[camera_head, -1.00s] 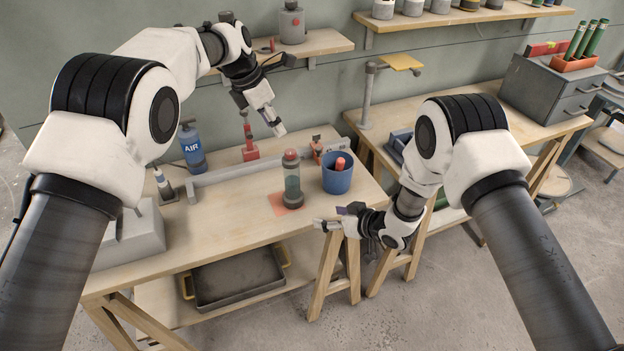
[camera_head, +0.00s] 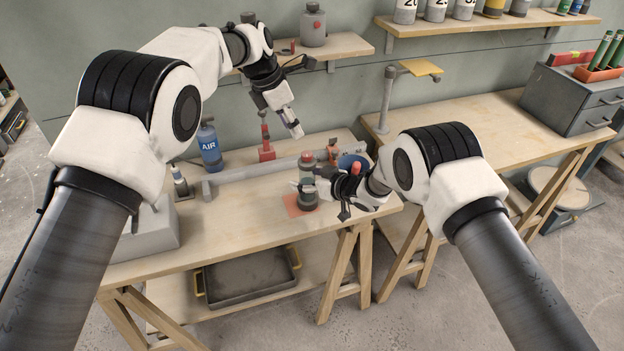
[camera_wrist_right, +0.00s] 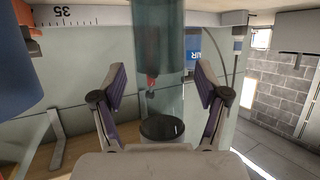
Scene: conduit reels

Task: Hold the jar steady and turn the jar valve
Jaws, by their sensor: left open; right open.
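The jar (camera_head: 306,172) is an upright greenish see-through cylinder with a grey base and a dull red and grey top. It stands on an orange-red mat (camera_head: 291,203) near the table's front edge. My right gripper (camera_head: 309,187) is open at the jar, coming in from the right. In the right wrist view the jar's glass (camera_wrist_right: 158,60) is between the two spread fingers of that gripper (camera_wrist_right: 160,85), with visible gaps on both sides. My left gripper (camera_head: 296,132) is open and empty, above the table and behind the jar. The valve cannot be made out clearly.
A blue bucket (camera_head: 356,160) is right behind my right gripper. A grey beam (camera_head: 235,178) lies behind the jar. A red tool (camera_head: 266,151) and blue AIR bottle (camera_head: 210,150) stand farther back left.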

